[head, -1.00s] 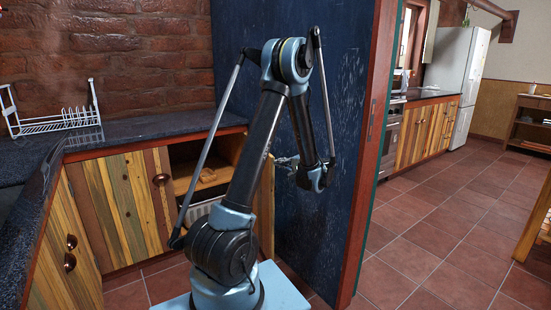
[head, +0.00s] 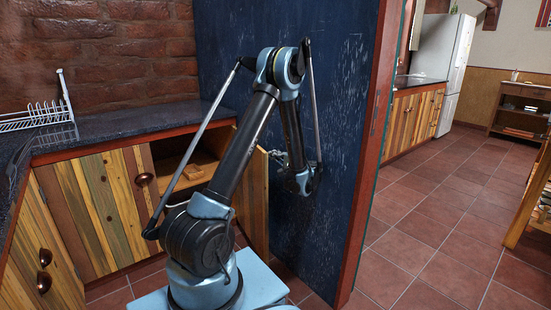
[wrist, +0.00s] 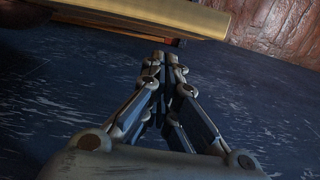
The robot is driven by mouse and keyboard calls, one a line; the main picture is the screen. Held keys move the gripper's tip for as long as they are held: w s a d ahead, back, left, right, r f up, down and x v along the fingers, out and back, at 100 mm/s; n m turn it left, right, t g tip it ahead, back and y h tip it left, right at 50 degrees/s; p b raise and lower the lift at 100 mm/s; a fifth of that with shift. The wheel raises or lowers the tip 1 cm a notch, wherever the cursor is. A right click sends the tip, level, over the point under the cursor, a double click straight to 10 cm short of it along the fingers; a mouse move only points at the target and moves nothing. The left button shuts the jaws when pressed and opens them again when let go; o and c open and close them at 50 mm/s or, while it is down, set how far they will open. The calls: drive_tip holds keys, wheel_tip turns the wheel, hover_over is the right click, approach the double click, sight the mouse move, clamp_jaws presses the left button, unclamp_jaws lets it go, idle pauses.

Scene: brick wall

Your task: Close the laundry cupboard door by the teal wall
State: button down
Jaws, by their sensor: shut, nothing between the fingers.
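The striped wooden laundry cupboard door (head: 257,197) stands open at the right side of the cupboard, near the dark blue-teal wall (head: 345,130). My arm hides part of the door and of the cupboard opening. In the head view my gripper (head: 274,154) is small and lies between the door's upper edge and the wall. In the wrist view my gripper (wrist: 164,62) has its fingers together and empty. A pale wooden edge, apparently the door (wrist: 150,15), crosses just beyond the fingertips; I cannot tell whether they touch it. The wall (wrist: 50,110) fills much of that view.
Inside the cupboard is a wooden shelf (head: 205,168). A dark countertop (head: 130,122) with a white dish rack (head: 40,118) runs above the cupboards. The wall's reddish wooden end post (head: 372,170) stands right of my arm. Open tiled floor (head: 430,225) lies beyond it.

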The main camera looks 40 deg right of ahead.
drive_tip(key=shift+w+a, duration=0.2)
drive_tip(key=shift+w, duration=2.65)
drive_tip(key=shift+s, duration=0.1)
